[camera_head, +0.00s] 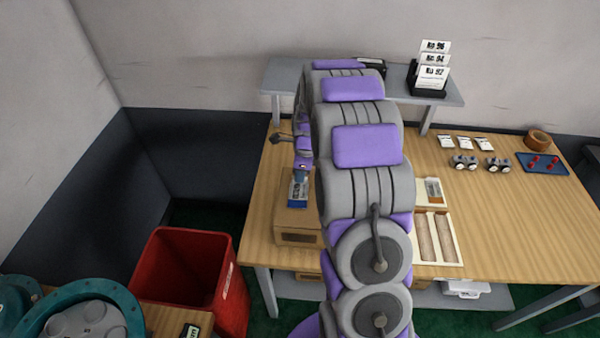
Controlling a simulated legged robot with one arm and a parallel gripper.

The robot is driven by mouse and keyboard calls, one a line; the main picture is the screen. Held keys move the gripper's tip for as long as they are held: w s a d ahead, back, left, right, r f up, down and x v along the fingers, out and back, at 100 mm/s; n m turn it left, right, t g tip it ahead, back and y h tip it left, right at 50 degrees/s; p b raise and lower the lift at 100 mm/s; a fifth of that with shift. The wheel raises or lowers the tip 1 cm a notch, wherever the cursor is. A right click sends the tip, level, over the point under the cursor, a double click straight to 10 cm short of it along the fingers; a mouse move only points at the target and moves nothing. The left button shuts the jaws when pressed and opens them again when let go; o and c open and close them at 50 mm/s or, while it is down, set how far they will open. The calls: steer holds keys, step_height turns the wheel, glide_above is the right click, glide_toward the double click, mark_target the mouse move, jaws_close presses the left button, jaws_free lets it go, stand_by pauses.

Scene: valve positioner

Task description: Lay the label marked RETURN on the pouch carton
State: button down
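My gripper (300,178) points down at the left part of the wooden table, over a brown carton (297,226). A small blue and white item (297,194) shows right at the fingertips. I cannot tell whether the fingers hold it or it lies on the carton. Three small white labels (464,143) lie in a row at the back right of the table. Their print is too small to read, so I cannot tell which one says RETURN. My arm hides the middle of the table and the right side of the carton.
A grey shelf (447,97) at the back bears a black holder with cards (432,72). Wheeled metal parts (480,163), a tape roll (537,139) and a blue tray (543,163) stand at right. A divided box (436,240) sits beside my arm. A red bin (190,275) stands front left.

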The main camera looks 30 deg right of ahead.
steer(key=shift+f+p, duration=0.1)
steer(key=shift+p, duration=0.3)
stand_by(0.5)
steer(key=c, duration=1.8)
jaws_free()
steer(key=o, duration=0.5)
step_height(320, 180, up, 17)
steer(key=s+d+p, duration=0.1)
steer(key=p, duration=0.2)
steer(key=shift+d, duration=0.4)
steer(key=shift+s, duration=0.1)
